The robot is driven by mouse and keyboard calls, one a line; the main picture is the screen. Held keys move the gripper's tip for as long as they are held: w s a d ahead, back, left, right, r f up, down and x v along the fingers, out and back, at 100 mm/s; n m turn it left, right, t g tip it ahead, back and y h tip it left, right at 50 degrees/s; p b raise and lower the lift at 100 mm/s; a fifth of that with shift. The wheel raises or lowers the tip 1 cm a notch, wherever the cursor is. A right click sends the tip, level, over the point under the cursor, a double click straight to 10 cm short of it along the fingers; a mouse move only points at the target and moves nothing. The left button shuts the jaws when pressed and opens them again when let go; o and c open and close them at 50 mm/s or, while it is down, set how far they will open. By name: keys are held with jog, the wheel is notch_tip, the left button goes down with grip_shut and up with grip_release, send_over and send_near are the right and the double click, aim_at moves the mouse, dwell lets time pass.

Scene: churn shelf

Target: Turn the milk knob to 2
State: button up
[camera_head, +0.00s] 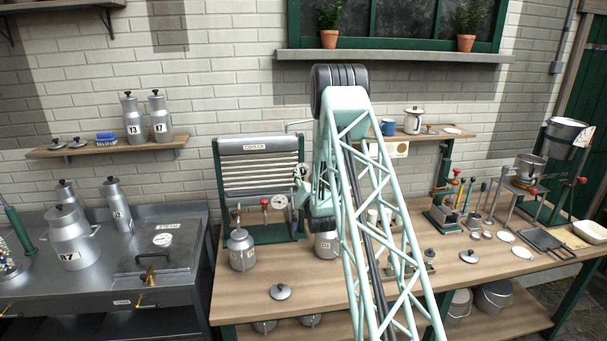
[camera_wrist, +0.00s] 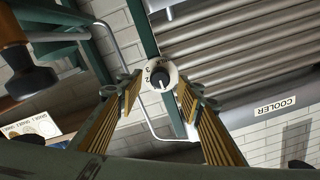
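The milk knob (camera_wrist: 160,78) is a dark knob on a round white dial marked with numbers, including 2 and 3, at the centre top of the wrist view. A short white mark shows on the knob; which number it points to is too small to tell. My gripper (camera_wrist: 159,93) is open, its two yellow-ribbed fingers on either side of the dial in the picture. Whether they touch the knob cannot be told. In the head view my gripper (camera_head: 301,190) is at the right edge of the grey ribbed cooler (camera_head: 258,170), partly hidden by my arm.
The cooler's label (camera_wrist: 275,105) and a bent metal pipe (camera_wrist: 125,80) show near the knob. A gauge (camera_head: 279,202) and red-handled tap are on the cooler's lower front. A metal can (camera_head: 241,250) stands below on the wooden bench (camera_head: 310,290).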

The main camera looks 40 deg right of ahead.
aim_at(303, 171)
jog(key=shift+x, duration=1.3)
jog(key=shift+c, duration=0.5)
jog(key=c, duration=0.7)
